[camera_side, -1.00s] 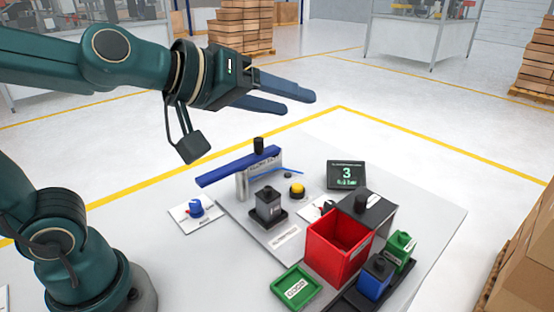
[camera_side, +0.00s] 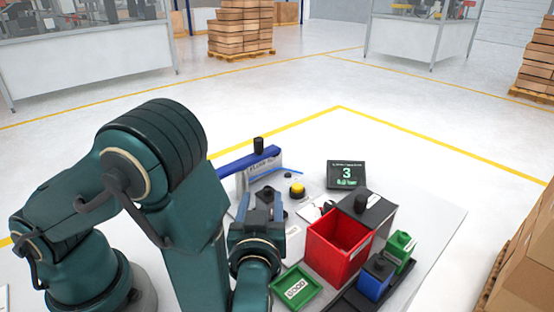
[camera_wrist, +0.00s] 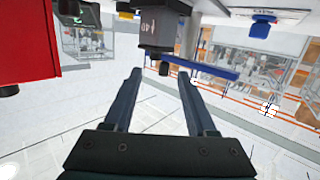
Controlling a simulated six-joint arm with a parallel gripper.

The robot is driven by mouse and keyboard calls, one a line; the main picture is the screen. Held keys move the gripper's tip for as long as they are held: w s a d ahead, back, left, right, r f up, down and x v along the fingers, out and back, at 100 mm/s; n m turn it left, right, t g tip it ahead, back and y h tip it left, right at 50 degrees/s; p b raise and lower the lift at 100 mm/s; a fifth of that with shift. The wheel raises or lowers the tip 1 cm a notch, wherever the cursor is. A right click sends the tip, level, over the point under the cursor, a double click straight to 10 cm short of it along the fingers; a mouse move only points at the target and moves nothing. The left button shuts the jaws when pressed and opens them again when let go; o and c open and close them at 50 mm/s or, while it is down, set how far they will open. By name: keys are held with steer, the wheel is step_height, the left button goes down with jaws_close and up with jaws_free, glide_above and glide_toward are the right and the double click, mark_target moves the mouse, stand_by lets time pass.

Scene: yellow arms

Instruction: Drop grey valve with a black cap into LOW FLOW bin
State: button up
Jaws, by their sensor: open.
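The grey valve (camera_wrist: 160,28) with a black cap is upright in its dark holder on the test plate. In the side view, the valve (camera_side: 267,203) shows in part behind my gripper (camera_side: 262,207). My gripper points at it, fingers open. In the wrist view, my gripper (camera_wrist: 161,73) has nothing between its fingers, and the valve lies just beyond the tips. A red open bin (camera_side: 337,241) stands to the right; it shows at the upper left of the wrist view (camera_wrist: 28,40). I cannot read its label. A green tray (camera_side: 297,290) marked GOOD lies in front.
A blue lever (camera_side: 236,167) with a black knob stands behind the valve. A yellow button (camera_side: 297,190) and a display (camera_side: 346,174) showing 3 are close by. Blue (camera_side: 376,280) and green (camera_side: 399,246) blocks stand right of the red bin. The table's right end is clear.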

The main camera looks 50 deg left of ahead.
mark_target(268, 191)
steer(key=shift+s+d+f+m+t, duration=0.15)
steer(key=shift+d+f+m+t, duration=0.25)
steer(key=shift+d+m, duration=0.1)
steer(key=shift+h, duration=0.3)
steer(key=shift+x, duration=2.5)
steer(key=shift+r, duration=0.1)
jaws_close()
